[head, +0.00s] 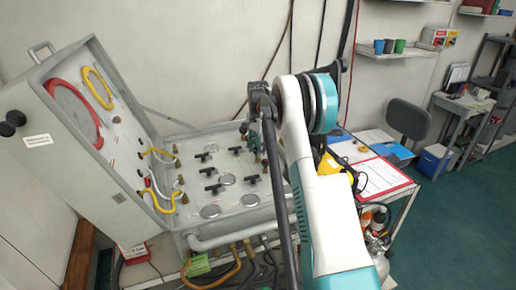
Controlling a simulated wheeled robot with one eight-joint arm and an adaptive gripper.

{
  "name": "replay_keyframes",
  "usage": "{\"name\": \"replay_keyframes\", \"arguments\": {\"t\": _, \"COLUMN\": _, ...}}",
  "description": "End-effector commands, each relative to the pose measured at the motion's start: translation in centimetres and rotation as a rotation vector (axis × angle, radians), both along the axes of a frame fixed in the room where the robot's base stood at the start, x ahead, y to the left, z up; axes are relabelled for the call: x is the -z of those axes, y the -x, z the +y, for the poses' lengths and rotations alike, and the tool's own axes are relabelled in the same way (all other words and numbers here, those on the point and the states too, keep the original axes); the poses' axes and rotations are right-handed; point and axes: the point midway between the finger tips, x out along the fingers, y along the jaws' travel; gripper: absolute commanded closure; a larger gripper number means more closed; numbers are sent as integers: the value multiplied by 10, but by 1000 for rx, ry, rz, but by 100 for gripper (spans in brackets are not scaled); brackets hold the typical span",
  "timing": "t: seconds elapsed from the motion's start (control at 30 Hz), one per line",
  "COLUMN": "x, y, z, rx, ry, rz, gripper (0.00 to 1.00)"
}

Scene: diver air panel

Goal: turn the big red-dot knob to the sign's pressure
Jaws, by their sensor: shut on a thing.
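The diver air panel (235,205) lies open in a grey case, with several black T-handles and round gauges on its face. My gripper (252,132) is at the panel's back right edge, small and partly hidden by my arm. It is shut at a dark green fitting there. The red dot and most of the big knob are hidden, so its setting cannot be read. A white label (38,140) is on the case's raised lid; its print is too small to read. I cannot tell which notice is the sign.
Pipes and hoses run along the panel's front. A table with papers and a red-edged sheet (385,182) stands right of my arm. A chair (408,118) is behind it; the green floor at right is clear.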

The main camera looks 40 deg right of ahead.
Motion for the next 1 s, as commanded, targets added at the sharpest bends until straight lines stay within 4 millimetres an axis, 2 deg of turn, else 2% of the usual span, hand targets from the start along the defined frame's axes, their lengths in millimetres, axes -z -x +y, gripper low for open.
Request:
{"name": "replay_keyframes", "arguments": {"t": 0.33, "x": 0, "y": 0, "z": 0, "rx": 150, "ry": -1, "rz": 0, "gripper": 89}}
{"name": "replay_keyframes", "arguments": {"t": 0.9, "x": 0, "y": -1, "z": 0, "rx": 181, "ry": -1, "rz": 0, "gripper": 89}}
{"name": "replay_keyframes", "arguments": {"t": 0.93, "x": 0, "y": -1, "z": 0, "rx": 181, "ry": -1, "rz": 0, "gripper": 61}}
{"name": "replay_keyframes", "arguments": {"t": 1.0, "x": 0, "y": 0, "z": 0, "rx": 180, "ry": -1, "rz": 0, "gripper": 45}}
